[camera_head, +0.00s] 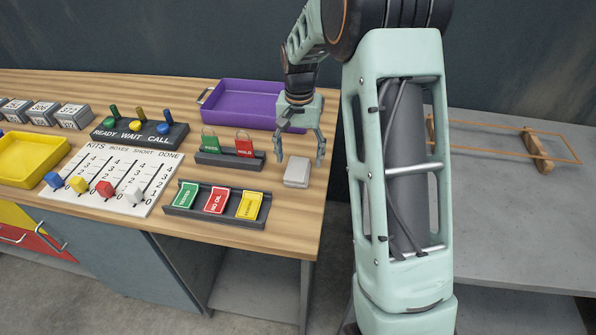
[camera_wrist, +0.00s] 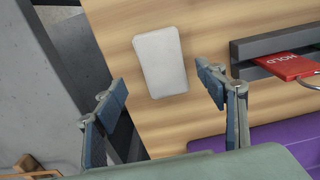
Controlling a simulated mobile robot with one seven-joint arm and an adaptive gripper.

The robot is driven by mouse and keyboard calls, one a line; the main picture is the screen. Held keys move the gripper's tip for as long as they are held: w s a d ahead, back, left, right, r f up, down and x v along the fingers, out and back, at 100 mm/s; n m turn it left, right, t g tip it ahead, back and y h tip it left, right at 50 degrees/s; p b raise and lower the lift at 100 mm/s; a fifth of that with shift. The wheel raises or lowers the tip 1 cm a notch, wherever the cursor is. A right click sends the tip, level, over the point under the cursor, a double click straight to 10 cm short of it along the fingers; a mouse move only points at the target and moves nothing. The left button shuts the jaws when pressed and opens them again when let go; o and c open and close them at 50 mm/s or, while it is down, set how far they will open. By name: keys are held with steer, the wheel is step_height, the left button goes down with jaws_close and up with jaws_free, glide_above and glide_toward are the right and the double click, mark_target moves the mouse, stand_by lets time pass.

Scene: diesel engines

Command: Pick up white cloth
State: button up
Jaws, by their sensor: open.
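The white cloth (camera_head: 297,172) is a small, pale, folded block lying on the wooden bench top near its right edge. In the wrist view the white cloth (camera_wrist: 160,61) lies flat on the wood, beyond and between my fingertips. My gripper (camera_head: 301,158) is above the bench, pointing down, just behind and above the cloth. Its fingers are spread and empty. In the wrist view my gripper (camera_wrist: 162,91) shows one finger on each side, with no contact on the cloth visible.
A dark rack (camera_head: 230,158) with green and red tags stands left of the cloth. A card tray (camera_head: 215,203) is in front-left. A purple tray (camera_head: 245,103) is behind. The bench's right edge is close, with a lower grey table (camera_head: 505,205) beyond.

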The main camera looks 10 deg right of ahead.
mark_target(298, 167)
step_height(298, 167, down, 4)
steer(key=shift+a+f, duration=0.15)
steer(key=shift+c, duration=0.4)
steer(key=c, duration=1.3)
